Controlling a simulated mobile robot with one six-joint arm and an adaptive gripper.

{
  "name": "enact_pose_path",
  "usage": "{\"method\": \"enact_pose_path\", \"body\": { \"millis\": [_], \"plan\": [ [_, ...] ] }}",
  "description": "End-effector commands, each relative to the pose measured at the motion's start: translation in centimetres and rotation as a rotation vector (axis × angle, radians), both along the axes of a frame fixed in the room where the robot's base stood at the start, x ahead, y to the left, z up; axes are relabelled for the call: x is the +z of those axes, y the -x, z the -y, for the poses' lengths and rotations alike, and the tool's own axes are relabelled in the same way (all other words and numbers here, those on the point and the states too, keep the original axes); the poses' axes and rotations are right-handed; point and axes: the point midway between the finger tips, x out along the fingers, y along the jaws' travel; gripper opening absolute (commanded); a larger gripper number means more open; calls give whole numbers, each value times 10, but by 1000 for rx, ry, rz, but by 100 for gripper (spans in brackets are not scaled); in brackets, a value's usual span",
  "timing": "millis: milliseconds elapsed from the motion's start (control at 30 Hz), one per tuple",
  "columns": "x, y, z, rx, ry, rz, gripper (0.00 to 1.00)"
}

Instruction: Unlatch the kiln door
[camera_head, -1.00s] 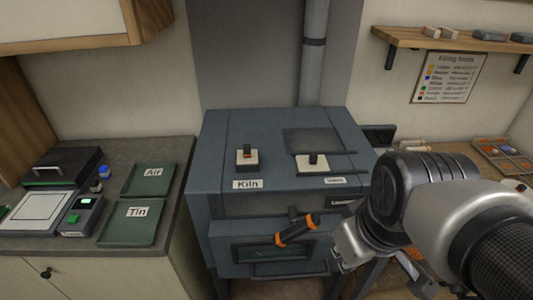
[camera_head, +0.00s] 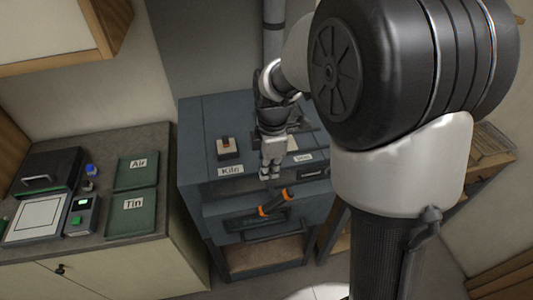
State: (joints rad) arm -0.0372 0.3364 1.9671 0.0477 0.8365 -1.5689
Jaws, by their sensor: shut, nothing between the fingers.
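The dark blue-grey kiln (camera_head: 192,165) stands in the middle of the head view, with a "Kiln" label on its top front edge. The latch handle (camera_head: 275,203), black with orange bands, lies across the upper door and slants up to the right. My gripper (camera_head: 269,178) points down in front of the kiln's top front edge, just above the handle in the picture. It is shut and empty. It appears apart from the handle, though the depth between them is hard to judge.
A counter (camera_head: 150,222) at left carries green "Air" (camera_head: 137,172) and "Tin" (camera_head: 130,214) trays and small devices. A bar (camera_head: 275,232) crosses the lower door. My arm hides much of the right side.

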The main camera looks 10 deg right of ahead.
Motion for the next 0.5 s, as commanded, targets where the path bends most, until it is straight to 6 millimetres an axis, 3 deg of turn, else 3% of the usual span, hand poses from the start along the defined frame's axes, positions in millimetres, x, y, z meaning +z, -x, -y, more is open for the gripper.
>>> {"method": "enact_pose_path", "body": {
  "millis": [500],
  "plan": [
    [-101,2,-1,-3,1,-6,0]
  ]
}}
